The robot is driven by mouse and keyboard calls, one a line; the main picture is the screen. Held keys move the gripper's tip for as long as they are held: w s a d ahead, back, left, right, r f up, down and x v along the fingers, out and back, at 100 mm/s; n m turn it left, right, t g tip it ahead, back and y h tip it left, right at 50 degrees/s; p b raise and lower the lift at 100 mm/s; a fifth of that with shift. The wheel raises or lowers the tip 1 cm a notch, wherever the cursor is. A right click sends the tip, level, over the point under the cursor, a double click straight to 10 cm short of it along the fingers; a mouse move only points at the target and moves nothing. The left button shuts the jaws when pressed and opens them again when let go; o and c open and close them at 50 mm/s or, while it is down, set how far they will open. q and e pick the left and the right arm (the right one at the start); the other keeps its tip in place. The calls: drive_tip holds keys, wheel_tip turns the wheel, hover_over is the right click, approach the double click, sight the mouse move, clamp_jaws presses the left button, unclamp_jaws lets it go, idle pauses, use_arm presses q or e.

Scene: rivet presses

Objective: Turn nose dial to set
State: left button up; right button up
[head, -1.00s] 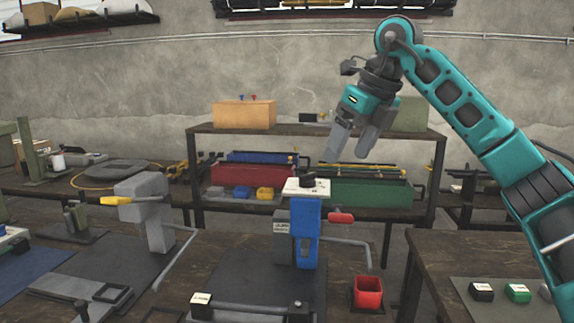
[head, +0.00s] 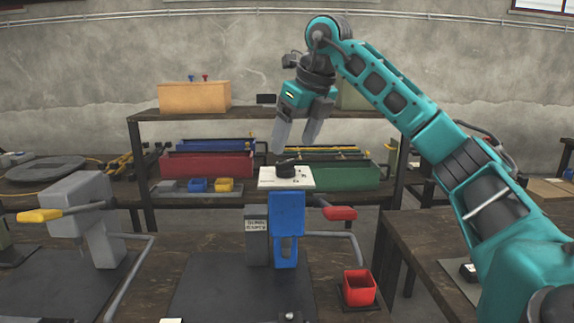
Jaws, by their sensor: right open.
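A blue rivet press (head: 287,215) stands on a dark mat at the middle of the bench. On its top lies a white plate (head: 268,183) with small dark marks. A black round dial (head: 286,168) sits on this plate. My right gripper (head: 296,146) is just above the dial, pointing down, with its two grey fingers apart and nothing between them. The fingertips look apart from the dial; the exact gap is hard to judge. My left gripper is not in view.
A red-tipped lever (head: 340,213) and a grey bar reach out right of the press. A red cup (head: 359,287) stands at its front right. A grey press (head: 85,205) with a yellow handle (head: 40,215) is at left. A shelf (head: 350,113) with bins stands behind.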

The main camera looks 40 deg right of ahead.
sight(287, 161)
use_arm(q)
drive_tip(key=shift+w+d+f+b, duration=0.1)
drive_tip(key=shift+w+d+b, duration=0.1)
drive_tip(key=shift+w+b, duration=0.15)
use_arm(e)
drive_tip(key=x, duration=0.5)
drive_tip(key=shift+w+f, duration=0.15)
drive_tip(key=shift+f, duration=0.15)
drive_tip(key=shift+c, duration=0.3)
drive_tip(key=c, duration=1)
